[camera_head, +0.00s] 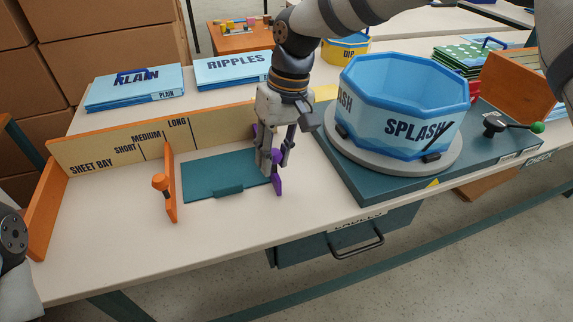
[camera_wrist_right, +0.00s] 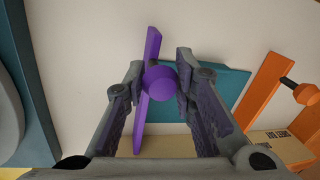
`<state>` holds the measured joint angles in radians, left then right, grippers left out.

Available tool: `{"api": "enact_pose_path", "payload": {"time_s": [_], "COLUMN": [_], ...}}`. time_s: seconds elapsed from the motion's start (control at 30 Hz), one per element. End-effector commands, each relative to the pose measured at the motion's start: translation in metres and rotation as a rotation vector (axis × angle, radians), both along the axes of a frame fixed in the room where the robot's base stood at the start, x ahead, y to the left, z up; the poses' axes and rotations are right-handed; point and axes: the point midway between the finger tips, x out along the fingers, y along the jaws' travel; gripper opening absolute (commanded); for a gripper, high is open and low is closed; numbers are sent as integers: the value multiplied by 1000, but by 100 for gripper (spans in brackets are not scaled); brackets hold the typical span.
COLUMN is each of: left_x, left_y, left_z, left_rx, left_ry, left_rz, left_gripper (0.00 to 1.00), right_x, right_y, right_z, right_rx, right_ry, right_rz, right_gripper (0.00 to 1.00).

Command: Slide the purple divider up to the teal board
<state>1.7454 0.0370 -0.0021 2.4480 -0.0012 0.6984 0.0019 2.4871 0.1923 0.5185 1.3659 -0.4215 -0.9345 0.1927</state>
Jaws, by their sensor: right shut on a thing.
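The purple divider (camera_head: 278,184) stands upright at the right end of the flat teal board (camera_head: 212,174), partly hidden by my right gripper (camera_head: 272,160). In the right wrist view the divider (camera_wrist_right: 153,45) is a long thin strip with a round knob (camera_wrist_right: 160,83). My right gripper (camera_wrist_right: 158,88) has its fingers on either side of this knob and is shut on it. The teal board (camera_wrist_right: 228,85) lies just to the right of the divider there, partly behind a finger. I cannot tell whether divider and board touch. My left gripper is out of view.
An orange divider (camera_head: 169,185) stands left of the teal board. The marked back rail (camera_head: 100,150) runs behind both. A blue SPLASH tub (camera_head: 400,105) on a round grey base stands close to the right. The pale table front (camera_head: 190,255) is clear.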

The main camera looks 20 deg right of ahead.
Motion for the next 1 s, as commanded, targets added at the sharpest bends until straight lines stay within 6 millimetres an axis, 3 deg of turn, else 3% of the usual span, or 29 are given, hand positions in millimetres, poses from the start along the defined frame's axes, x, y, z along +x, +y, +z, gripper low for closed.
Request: {"api": "enact_pose_path", "payload": {"time_s": [0.13, 0.43, 0.47, 0.53, 0.87, 1.0], "left_x": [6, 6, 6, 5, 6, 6], "left_y": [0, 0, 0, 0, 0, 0], "left_z": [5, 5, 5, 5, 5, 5], "left_rx": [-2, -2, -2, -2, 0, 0], "left_ry": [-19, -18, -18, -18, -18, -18], "left_rz": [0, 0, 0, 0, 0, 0], "left_gripper": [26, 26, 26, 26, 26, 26], "right_x": [-6, -5, -5, -5, -5, -3], "right_y": [16, 17, 17, 17, 16, 12], "right_z": [3, 1, 1, 1, 4, 30], "right_rx": [-3, -2, -2, -2, -2, -1], "right_ry": [10, 9, 9, 9, 8, 6], "right_rz": [5, 4, 4, 4, 3, 2], "right_gripper": [0, 0, 29, 45, 46, 46]}}
